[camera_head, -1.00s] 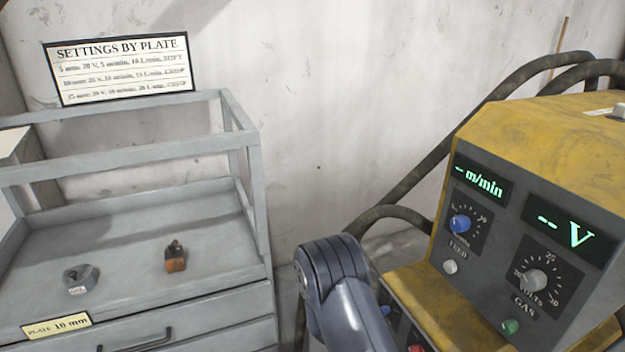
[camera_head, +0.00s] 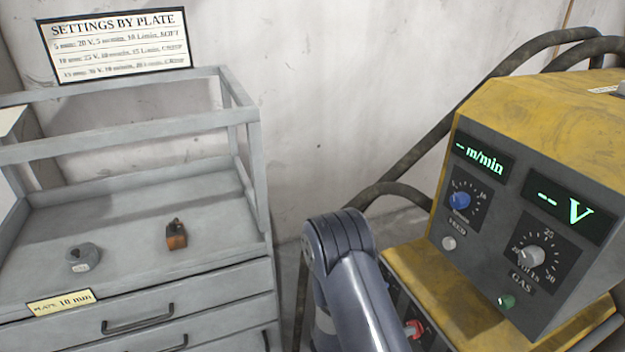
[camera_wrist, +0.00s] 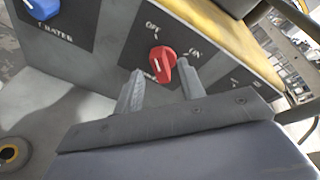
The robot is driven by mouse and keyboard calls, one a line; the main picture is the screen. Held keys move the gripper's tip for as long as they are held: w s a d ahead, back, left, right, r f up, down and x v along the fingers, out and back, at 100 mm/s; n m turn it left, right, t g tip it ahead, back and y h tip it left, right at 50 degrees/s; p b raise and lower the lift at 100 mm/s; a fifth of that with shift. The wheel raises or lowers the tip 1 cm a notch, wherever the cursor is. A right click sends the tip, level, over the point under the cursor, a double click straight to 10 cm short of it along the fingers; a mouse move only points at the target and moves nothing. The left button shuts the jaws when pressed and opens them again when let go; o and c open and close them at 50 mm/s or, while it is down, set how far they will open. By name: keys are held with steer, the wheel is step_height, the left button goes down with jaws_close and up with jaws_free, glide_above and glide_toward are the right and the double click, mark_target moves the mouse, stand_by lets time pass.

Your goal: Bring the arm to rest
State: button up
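My arm (camera_head: 352,270) rises at the bottom centre of the head view, in front of the yellow welding machine. My gripper (camera_wrist: 160,80) shows in the wrist view with its two grey fingers apart. A red rotary switch (camera_wrist: 163,65) with OFF and ON marks lies just beyond and between the fingertips. The gripper itself is hidden in the head view.
The welding machine (camera_head: 545,120) stands at right, its displays lit with dashes. A blue feed knob (camera_head: 460,200) and grey volts knob (camera_head: 530,257) are on its face. A grey cart (camera_head: 130,275) at left holds a grey ring-like part (camera_head: 83,258) and an orange-brown block (camera_head: 176,236).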

steer(key=shift+d+f+m+t+y+b, duration=0.15)
steer(key=shift+d+m+t+b, duration=0.25)
steer(key=shift+m, duration=0.7)
steer(key=shift+d+f+m+t+y+b, duration=0.1)
steer(key=shift+d+m+t+b, duration=0.3)
steer(key=shift+m, duration=0.7)
steer(key=shift+d+f+m+t+y+b, duration=0.15)
steer(key=shift+d+m+t, duration=0.4)
steer(key=shift+m, duration=0.55)
steer(key=shift+a, duration=0.1)
